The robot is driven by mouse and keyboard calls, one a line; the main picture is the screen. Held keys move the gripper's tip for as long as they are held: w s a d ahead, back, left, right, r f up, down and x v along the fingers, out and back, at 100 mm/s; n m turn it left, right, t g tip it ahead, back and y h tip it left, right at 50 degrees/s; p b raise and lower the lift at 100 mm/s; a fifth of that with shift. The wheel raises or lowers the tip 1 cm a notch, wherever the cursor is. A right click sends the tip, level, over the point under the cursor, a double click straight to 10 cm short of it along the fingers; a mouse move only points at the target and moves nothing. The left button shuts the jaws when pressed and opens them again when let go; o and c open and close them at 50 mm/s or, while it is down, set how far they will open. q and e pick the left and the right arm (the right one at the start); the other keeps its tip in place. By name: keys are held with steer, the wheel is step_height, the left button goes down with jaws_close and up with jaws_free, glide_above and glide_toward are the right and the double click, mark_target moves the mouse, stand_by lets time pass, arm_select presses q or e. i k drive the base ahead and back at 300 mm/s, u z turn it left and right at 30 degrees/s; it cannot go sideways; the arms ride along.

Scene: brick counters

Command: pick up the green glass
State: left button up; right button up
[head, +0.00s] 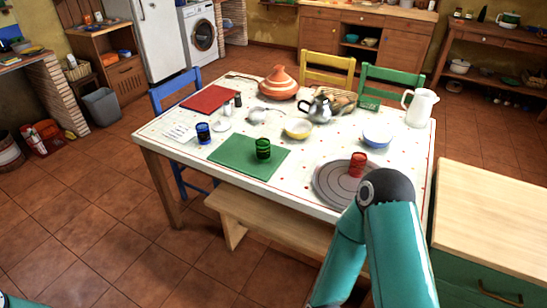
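The green glass (263,148) stands upright on a green placemat (240,163) near the front edge of the white table (190,140). Nothing touches it. My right arm rises at the lower right, in front of the table, and its gripper is not visible. Only a small bit of my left arm shows at the bottom left corner, and its gripper is out of view.
A blue glass (203,133) stands left of the mat. A red glass (358,165) stands on a grey round tray (335,186) to the right. A white bowl (298,129) and silver teapot (319,108) are behind. A wooden bench (270,218) runs along the front.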

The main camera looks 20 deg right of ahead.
mark_target(263, 150)
steer(key=u, duration=0.15)
steer(key=i, duration=0.9)
steer(key=z, duration=0.1)
